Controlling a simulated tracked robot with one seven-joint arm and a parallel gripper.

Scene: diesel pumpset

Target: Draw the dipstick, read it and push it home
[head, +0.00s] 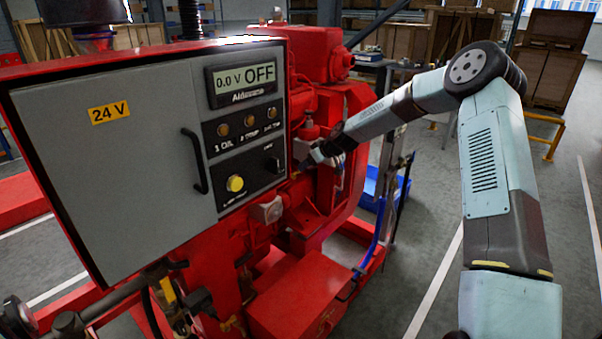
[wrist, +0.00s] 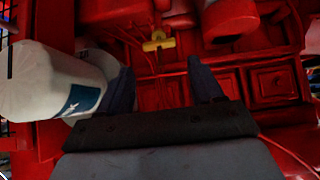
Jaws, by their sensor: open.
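A yellow T-shaped handle (wrist: 158,41), which looks like the dipstick's, shows in the wrist view on the red engine, just beyond my fingertips. My gripper (wrist: 160,68) is open, with nothing between its fingers. The handle lies ahead of the gap, apart from both fingers. In the head view my gripper (head: 320,153) reaches to the engine's side just right of the control panel. The handle cannot be made out there, and the rod below it is not visible.
A white cylinder with a blue label (wrist: 55,82) is close beside my left finger. A red round part (wrist: 230,20) is at upper right. The grey control panel (head: 120,170) stands left of my arm, its display reading 0.0 V OFF. Open floor (head: 425,220) lies to the right.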

